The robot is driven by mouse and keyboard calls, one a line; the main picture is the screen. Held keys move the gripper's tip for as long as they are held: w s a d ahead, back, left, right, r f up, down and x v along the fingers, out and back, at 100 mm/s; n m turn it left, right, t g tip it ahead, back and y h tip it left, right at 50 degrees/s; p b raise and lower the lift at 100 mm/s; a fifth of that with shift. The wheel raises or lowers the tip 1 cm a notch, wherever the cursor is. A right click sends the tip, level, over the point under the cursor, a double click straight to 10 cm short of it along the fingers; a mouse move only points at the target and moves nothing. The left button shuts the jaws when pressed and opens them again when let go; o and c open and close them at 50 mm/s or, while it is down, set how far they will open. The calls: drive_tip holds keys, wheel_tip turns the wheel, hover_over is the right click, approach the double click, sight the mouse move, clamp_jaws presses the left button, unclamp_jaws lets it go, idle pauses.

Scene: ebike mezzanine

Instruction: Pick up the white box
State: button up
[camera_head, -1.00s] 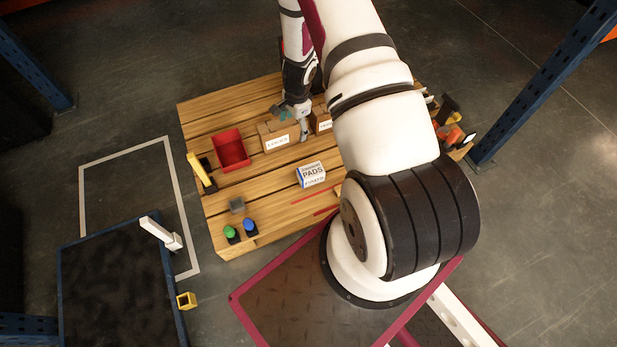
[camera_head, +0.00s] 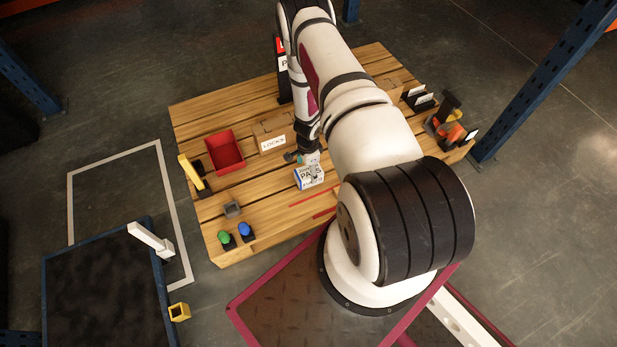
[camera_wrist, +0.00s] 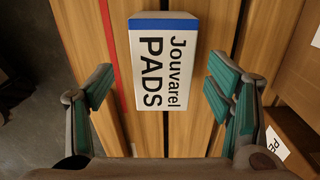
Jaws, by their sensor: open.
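The white box (camera_head: 304,181) with a blue edge and "PADS" lettering lies on the wooden pallet table (camera_head: 215,208), near its front middle. In the wrist view the white box (camera_wrist: 164,75) sits between and ahead of the open fingers, with its printed face toward the camera. My gripper (camera_head: 311,165) is just over the box in the head view and covers part of it. In the wrist view my gripper (camera_wrist: 164,98) shows teal pads wide apart on both sides, with nothing held. I cannot tell the exact height gap.
A brown "LOCKS" carton (camera_head: 272,137) stands behind the box, and a red bin (camera_head: 225,152) is to its left. Red strips (camera_head: 315,199) lie in front on the right. Green (camera_head: 227,240) and blue (camera_head: 245,231) capped items stand at the front left corner.

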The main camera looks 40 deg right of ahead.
sight(309, 171)
drive_tip(key=shift+w+d+f+b, duration=0.15)
drive_tip(key=shift+f+b, duration=1.05)
drive_tip(key=shift+f, duration=1.5)
drive_tip(key=shift+r, duration=0.1)
drive_tip(key=shift+c, duration=0.5)
drive_tip(key=c, duration=1.3)
